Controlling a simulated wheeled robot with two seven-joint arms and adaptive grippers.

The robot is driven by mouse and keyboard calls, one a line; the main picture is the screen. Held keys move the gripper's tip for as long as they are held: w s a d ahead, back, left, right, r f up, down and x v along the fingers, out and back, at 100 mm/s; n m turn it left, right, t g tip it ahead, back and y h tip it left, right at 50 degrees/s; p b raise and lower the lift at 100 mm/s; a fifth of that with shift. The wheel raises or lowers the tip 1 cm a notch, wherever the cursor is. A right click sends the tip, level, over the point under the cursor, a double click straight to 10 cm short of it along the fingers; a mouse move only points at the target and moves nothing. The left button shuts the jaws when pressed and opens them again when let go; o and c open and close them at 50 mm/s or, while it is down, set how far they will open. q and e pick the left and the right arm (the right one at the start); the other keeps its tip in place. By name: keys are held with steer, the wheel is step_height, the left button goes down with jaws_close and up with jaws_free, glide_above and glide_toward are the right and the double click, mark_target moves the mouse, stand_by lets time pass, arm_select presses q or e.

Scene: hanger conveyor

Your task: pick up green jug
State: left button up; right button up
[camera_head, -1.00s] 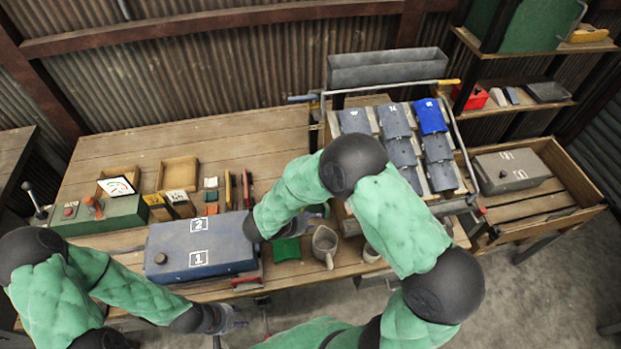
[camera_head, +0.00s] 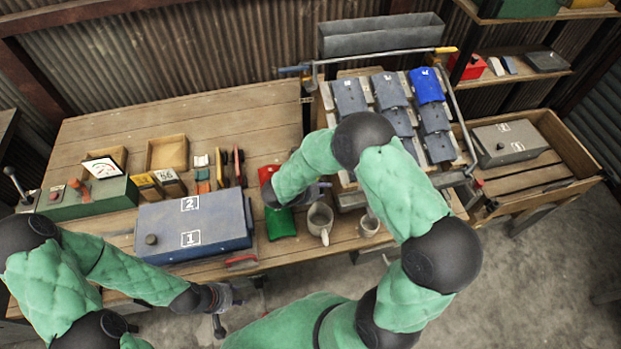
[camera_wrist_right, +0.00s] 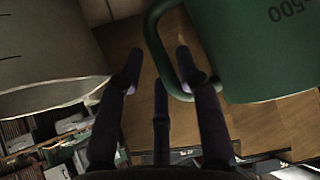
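In the right wrist view, the green jug (camera_wrist_right: 262,50) is large at the upper right, marked 500, with its handle (camera_wrist_right: 158,45) toward the middle. My right gripper (camera_wrist_right: 158,68) is open, its fingertips apart around the handle. The right finger appears to be within the handle loop; firm contact cannot be told. In the head view, a green object (camera_head: 281,224), seemingly this jug, shows beside my right forearm, partly hidden. My right gripper (camera_head: 318,188) is mostly hidden by the arm. My left gripper (camera_head: 228,297) is low at the table's front edge; its fingers are unclear.
A grey mug (camera_head: 320,218) stands right of the green object, with a smaller cup (camera_head: 369,226) beyond. A pale container (camera_wrist_right: 45,50) is close left of my right fingers. A blue box (camera_head: 195,228) lies to the left. A red object (camera_head: 267,174) is behind.

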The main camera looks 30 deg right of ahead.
steer(key=shift+w+d+f, duration=0.1)
steer(key=shift+d+f, duration=0.15)
steer(key=shift+c, duration=0.3)
steer(key=shift+r, duration=0.1)
jaws_close()
